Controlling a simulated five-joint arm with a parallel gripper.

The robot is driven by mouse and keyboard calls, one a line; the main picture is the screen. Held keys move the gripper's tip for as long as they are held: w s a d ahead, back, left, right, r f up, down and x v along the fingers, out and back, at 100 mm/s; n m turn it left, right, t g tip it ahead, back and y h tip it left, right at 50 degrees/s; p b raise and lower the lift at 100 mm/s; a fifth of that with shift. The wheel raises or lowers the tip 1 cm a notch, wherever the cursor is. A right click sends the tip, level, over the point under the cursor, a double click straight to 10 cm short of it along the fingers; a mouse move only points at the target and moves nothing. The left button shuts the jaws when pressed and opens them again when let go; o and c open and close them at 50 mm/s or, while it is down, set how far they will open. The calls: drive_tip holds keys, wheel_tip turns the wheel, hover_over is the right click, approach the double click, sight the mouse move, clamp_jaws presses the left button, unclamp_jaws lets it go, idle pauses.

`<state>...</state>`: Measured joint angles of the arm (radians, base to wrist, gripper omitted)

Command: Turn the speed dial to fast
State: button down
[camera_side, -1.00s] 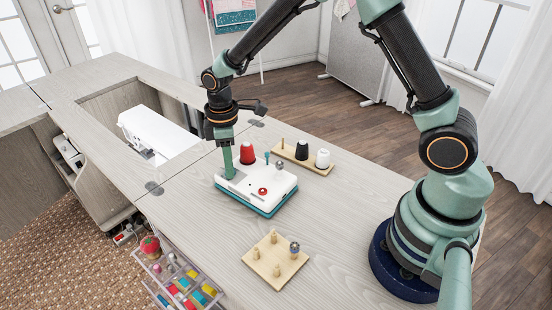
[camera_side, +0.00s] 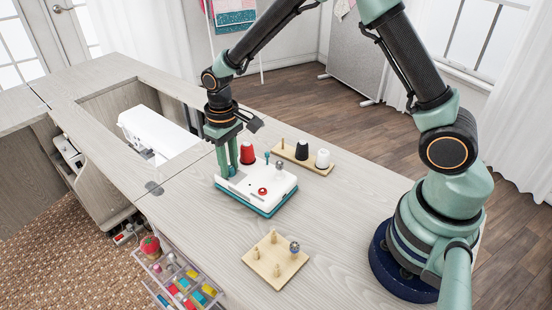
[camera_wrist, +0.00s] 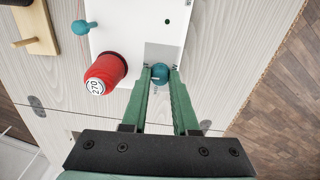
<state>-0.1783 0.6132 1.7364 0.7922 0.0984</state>
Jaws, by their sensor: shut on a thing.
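The white machine box (camera_side: 252,191) with a teal base stands on the table in the side view. The speed dial is a round teal knob (camera_wrist: 160,74) on a grey plate at one end of the box's top. My gripper (camera_wrist: 161,80) points down at the box, with one green finger on each side of the knob and touching it. In the side view my gripper (camera_side: 228,172) stands over the box's left end and largely hides the dial. The dial's marks are too small to read.
A red thread spool (camera_side: 247,153) stands close beside my fingers. The box also bears a small teal lever (camera_side: 267,157) and a red button (camera_side: 263,191). A rack with black and white spools (camera_side: 302,151) is behind, and a wooden peg board (camera_side: 266,272) is in front.

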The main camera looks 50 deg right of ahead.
drive_tip(key=shift+m, duration=0.4)
drive_tip(key=c, duration=0.7)
unclamp_jaws()
drive_tip(key=shift+r, duration=0.15)
wheel_tip(320, 180, up, 12)
drive_tip(key=shift+f, duration=0.1)
